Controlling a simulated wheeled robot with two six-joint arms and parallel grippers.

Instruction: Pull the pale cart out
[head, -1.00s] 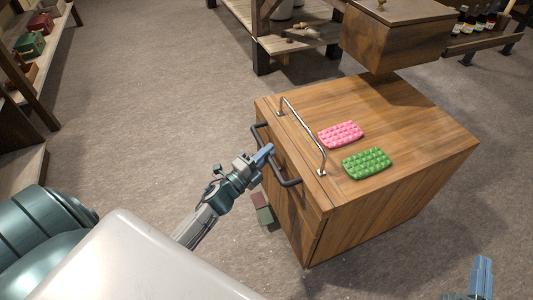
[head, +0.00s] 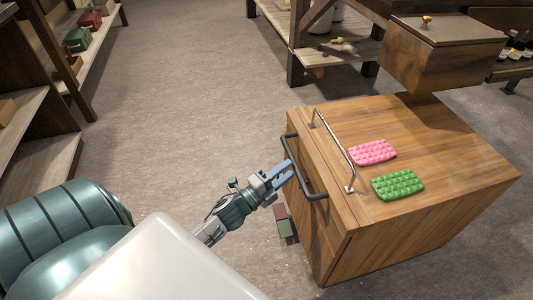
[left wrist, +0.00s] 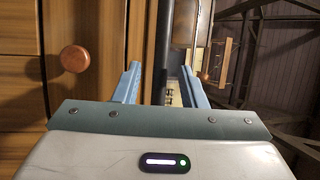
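The cart (head: 440,150) is a brown wooden box with a plank top, standing at the right in the head view. A dark bar handle (head: 317,197) sticks out of its left side. My left gripper (head: 291,172) is at this handle, its blue fingers apart. In the left wrist view a dark upright bar (left wrist: 163,45) shows between the spread fingertips (left wrist: 160,75), with gaps on both sides. A round wooden knob (left wrist: 75,58) is on the wood at the left there. My right gripper is not in view.
A pink studded pad (head: 373,152) and a green one (head: 398,184) lie on the cart top, beside a thin metal rail (head: 335,150). A lidded wooden box (head: 445,60) stands behind. Shelves (head: 50,150) line the left. The floor (head: 180,120) between is clear.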

